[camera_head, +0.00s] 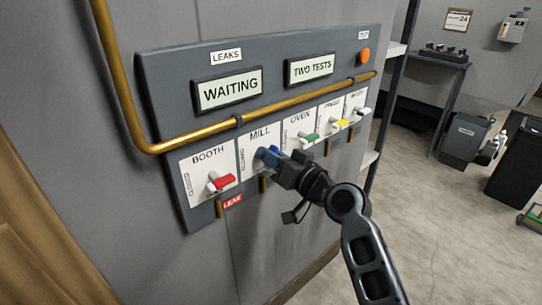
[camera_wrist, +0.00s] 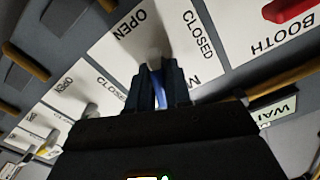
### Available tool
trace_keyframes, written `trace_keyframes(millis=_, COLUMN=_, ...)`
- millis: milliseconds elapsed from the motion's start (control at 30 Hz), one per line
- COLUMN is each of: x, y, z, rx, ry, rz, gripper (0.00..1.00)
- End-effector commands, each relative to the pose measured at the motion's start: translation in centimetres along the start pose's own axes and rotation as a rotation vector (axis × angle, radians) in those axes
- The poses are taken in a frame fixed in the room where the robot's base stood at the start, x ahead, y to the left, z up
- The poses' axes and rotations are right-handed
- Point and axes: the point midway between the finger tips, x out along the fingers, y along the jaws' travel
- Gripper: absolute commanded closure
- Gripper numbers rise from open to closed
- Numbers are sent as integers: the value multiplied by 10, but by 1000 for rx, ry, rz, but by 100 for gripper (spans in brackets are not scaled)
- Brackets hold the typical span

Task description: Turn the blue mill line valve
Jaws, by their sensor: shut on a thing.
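The blue mill valve handle (camera_head: 263,153) is on the white MILL plate (camera_head: 250,166) of the grey wall panel. My gripper (camera_head: 277,160) reaches it from the right and is shut on it. In the wrist view the blue handle (camera_wrist: 159,100) shows between the dark fingers of my gripper (camera_wrist: 158,82). The pale valve stem stands just beyond the fingertips. OPEN is printed left of the stem and CLOSED right of it there. The fingers hide much of the handle, so I cannot tell its exact angle.
The red booth lever (camera_head: 222,182) is close on the left, above a red LEAK tag (camera_head: 232,201). The green oven lever (camera_head: 309,138) and yellow lever (camera_head: 342,124) are to the right. A brass pipe (camera_head: 200,138) runs above the plates. Displays read WAITING and TWO TESTS.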

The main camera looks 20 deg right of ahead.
Motion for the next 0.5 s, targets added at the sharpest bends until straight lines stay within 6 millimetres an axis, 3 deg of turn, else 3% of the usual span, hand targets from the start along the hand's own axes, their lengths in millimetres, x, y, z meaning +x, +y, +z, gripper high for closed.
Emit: trace_keyframes(millis=500, x=-1, y=2, z=0, rx=492, ry=-2, rz=2, gripper=100)
